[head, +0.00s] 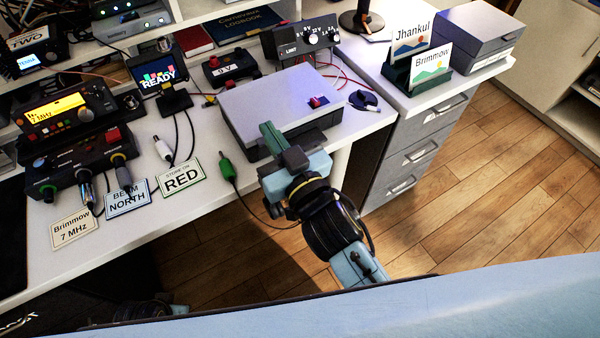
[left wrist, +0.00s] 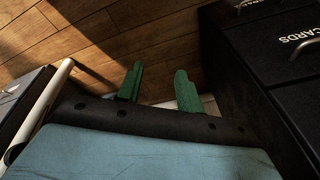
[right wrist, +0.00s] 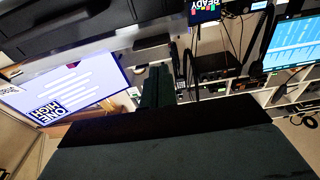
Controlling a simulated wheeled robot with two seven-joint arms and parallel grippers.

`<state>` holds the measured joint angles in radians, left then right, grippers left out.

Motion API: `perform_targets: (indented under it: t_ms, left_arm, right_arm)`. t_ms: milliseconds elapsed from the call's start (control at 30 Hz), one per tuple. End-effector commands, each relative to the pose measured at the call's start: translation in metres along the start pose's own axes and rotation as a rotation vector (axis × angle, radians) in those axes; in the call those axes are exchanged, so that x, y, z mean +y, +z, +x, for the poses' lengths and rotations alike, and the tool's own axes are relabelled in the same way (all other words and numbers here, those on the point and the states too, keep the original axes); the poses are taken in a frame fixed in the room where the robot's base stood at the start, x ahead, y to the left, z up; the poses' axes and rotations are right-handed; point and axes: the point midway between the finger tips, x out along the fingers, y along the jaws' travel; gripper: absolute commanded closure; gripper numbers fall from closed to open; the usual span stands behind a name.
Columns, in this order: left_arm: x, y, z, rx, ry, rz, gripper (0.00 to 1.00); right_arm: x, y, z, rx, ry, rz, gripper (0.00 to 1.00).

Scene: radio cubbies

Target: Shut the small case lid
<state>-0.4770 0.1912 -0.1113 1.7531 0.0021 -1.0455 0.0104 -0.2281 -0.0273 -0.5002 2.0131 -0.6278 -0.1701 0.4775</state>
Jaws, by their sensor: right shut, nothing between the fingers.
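A grey case (head: 283,100) with a flat, pale lid lies on the desk, near its front edge. Its lid looks down, lying level over the body; I cannot tell whether it is fully closed.
Left of the case are a green plug (head: 226,168), a RED card (head: 181,179) and several radio units. A card holder (head: 418,78) and another grey box (head: 478,42) stand on the drawer cabinet (head: 415,150).

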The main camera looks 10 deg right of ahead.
Motion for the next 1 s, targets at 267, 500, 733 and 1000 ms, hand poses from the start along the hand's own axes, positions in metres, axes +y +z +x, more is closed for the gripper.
perform_targets:
  t_ms: [267,500,733,1000]
  left_arm:
    - [-0.009,0.015,0.017,-0.015,-0.013,0.002,0.64]
    - [-0.011,0.019,0.020,-0.019,-0.015,0.003,0.64]
    - [-0.011,0.021,0.021,-0.022,-0.015,0.003,0.64]
    - [-0.011,0.021,0.022,-0.020,-0.015,0.003,0.64]
  right_arm:
    - [0.000,0.000,-0.032,-0.001,0.000,0.004,1.00]
    - [-0.001,0.009,-0.073,0.004,0.000,0.002,1.00]
    - [0.000,0.013,-0.093,0.006,-0.001,0.000,1.00]
    - [0.000,0.013,-0.096,0.008,-0.002,0.000,1.00]
